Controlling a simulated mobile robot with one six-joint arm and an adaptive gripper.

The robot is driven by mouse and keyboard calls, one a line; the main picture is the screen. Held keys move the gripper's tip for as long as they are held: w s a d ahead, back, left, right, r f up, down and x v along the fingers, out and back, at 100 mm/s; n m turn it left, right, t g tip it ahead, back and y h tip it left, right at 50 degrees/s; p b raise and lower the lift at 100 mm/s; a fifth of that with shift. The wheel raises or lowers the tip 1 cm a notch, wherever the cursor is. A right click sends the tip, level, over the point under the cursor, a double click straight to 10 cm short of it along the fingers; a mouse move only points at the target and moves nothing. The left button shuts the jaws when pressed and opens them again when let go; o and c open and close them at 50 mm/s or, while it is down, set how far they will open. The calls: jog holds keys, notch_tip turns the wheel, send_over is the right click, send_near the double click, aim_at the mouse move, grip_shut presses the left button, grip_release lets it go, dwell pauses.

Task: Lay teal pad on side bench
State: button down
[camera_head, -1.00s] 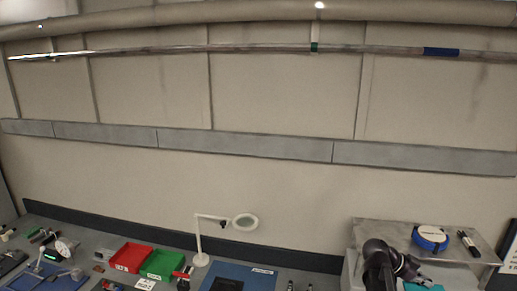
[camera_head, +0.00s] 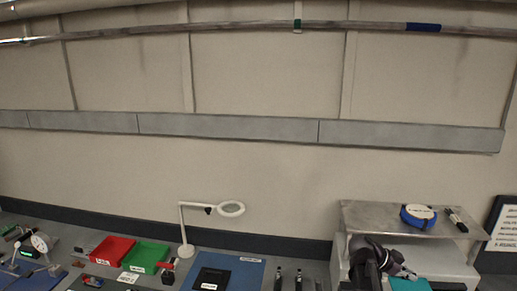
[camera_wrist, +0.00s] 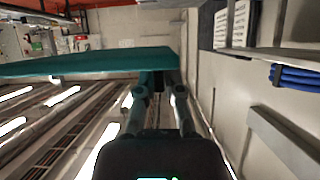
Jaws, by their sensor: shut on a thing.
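My gripper (camera_wrist: 158,88) is shut on the edge of the teal pad (camera_wrist: 90,63). In the wrist view the flat pad extends from the fingers to the left, seen nearly edge-on. In the head view the pad (camera_head: 409,285) shows only as a small teal patch at the bottom edge, beside my dark wrist, which hides part of it. A pale bench unit with a metal top shelf (camera_head: 376,214) stands behind my arm at the right. I cannot tell whether this is the side bench, or whether the pad touches any surface.
A blue round tape-like item (camera_head: 418,216) and a black marker (camera_head: 456,220) lie on the shelf. The main bench holds a magnifier lamp (camera_head: 187,248), a red tray (camera_head: 112,250), a green tray (camera_head: 147,257) and a blue mat (camera_head: 247,273). A framed sign (camera_head: 504,238) is at far right.

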notch_tip(320, 180, down, 12)
jog(key=b, duration=1.1)
jog(key=shift+f, duration=0.2)
dwell(0.3)
